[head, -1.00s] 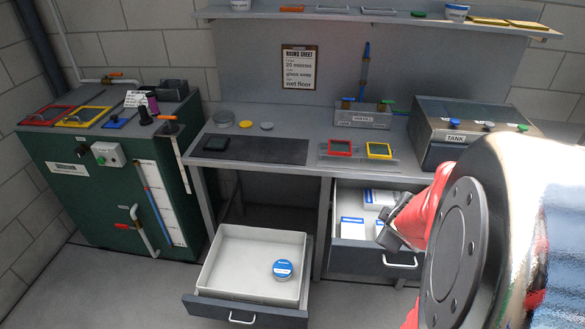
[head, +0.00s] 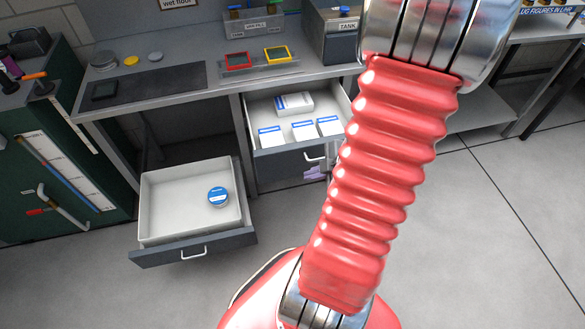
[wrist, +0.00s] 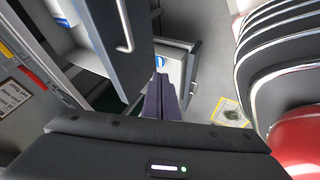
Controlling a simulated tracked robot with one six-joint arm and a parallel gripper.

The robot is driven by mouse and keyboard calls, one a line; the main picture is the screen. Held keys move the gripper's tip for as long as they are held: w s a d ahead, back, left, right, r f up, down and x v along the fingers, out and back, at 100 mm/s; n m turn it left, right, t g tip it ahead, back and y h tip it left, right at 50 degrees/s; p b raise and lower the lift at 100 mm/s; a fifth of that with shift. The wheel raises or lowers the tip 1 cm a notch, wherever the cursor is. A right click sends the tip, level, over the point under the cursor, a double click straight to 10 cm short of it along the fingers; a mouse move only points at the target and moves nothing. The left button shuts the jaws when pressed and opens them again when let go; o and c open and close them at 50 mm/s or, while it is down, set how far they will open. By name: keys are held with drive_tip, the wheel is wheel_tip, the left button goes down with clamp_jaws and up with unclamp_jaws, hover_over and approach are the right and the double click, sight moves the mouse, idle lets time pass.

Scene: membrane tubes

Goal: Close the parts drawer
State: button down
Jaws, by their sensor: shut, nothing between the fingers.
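Two drawers stand open under the bench, and I cannot tell by label which is the parts drawer. The right drawer (head: 285,154) has a grey front and a pale handle and holds several white boxes with blue bands (head: 294,104). The left drawer (head: 190,248) is lower and far out, with a blue-lidded tub (head: 218,196) inside. My gripper (head: 315,173) is shut and empty, its purple fingers just below the right drawer's handle in the head view; my arm hides part of that area. In the wrist view the shut fingers (wrist: 161,96) are near a grey drawer front (wrist: 130,55); contact is unclear.
The bench top (head: 215,98) carries red and yellow frames, a dark mat and small discs. A green cabinet (head: 60,180) stands at the left. The floor (head: 470,230) at the right is clear. A yellow-edged sheet (wrist: 230,112) shows in the wrist view.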

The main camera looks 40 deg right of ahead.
approach(292, 169)
drive_tip(key=w+a+f, duration=0.1)
drive_tip(key=w+f, duration=0.1)
drive_tip(key=w+a+f, duration=0.2)
idle(1.0)
